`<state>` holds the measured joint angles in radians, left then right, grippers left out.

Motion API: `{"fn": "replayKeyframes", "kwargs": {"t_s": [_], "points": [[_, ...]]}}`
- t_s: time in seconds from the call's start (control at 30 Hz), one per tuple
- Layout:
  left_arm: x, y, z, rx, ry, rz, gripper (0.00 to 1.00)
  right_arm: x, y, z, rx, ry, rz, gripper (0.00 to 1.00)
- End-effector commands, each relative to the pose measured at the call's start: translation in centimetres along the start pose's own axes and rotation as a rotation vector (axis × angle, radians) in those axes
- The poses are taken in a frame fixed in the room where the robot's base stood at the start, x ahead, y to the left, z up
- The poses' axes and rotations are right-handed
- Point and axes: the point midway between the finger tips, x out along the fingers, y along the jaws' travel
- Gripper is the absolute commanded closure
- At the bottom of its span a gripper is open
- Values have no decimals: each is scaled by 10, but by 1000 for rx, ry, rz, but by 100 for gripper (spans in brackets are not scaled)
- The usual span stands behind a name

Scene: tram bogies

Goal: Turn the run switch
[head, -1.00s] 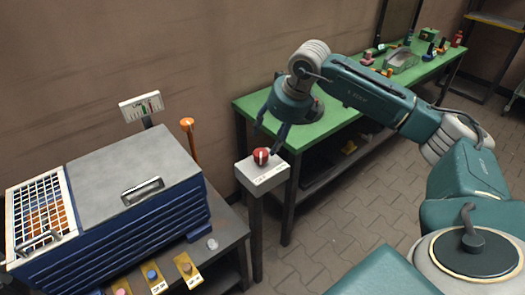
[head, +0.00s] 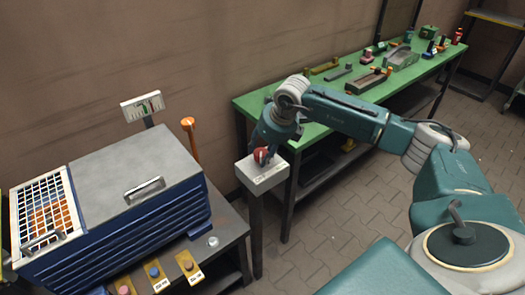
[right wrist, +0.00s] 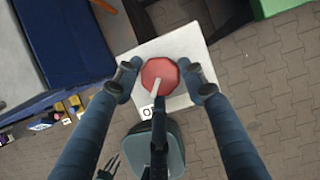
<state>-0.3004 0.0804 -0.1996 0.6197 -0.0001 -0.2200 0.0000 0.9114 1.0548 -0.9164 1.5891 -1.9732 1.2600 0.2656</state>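The run switch is a red knob (right wrist: 160,82) with a pale pointer bar, on top of a white box (head: 263,178) on a dark post. In the right wrist view the pointer is directed down, slightly left, towards a partly hidden label. My right gripper (right wrist: 161,78) is over the box, one finger on each side of the knob. Both fingertips appear to touch its sides. In the head view the gripper partly covers the knob. My left gripper is outside the head view; a small dark forked shape low in the right wrist view may be it, but is unclear.
A blue cabinet with a grey lid (head: 135,170) stands on a dark bench at left, with labelled buttons (head: 188,266) in front. A green table (head: 330,98) with several parts stands behind my right arm. The paved floor (head: 325,220) right of the post is clear.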

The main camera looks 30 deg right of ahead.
Motion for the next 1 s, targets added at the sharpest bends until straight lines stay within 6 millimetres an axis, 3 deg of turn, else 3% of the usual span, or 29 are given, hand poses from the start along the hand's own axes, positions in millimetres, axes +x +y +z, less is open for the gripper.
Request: {"fn": "replayKeyframes", "kwargs": {"t_s": [0.03, 0.1, 0.53, 1.0], "points": [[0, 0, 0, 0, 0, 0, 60, 0, -1, 2, 0, -7, -3, 77], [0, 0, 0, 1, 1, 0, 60, -1, -2, 2, 0, -8, -4, 86], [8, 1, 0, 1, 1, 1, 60, 0, -5, 4, -68, -14, 22, 87], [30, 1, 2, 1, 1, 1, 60, -2, -8, 8, -427, -22, 166, 87]]}}
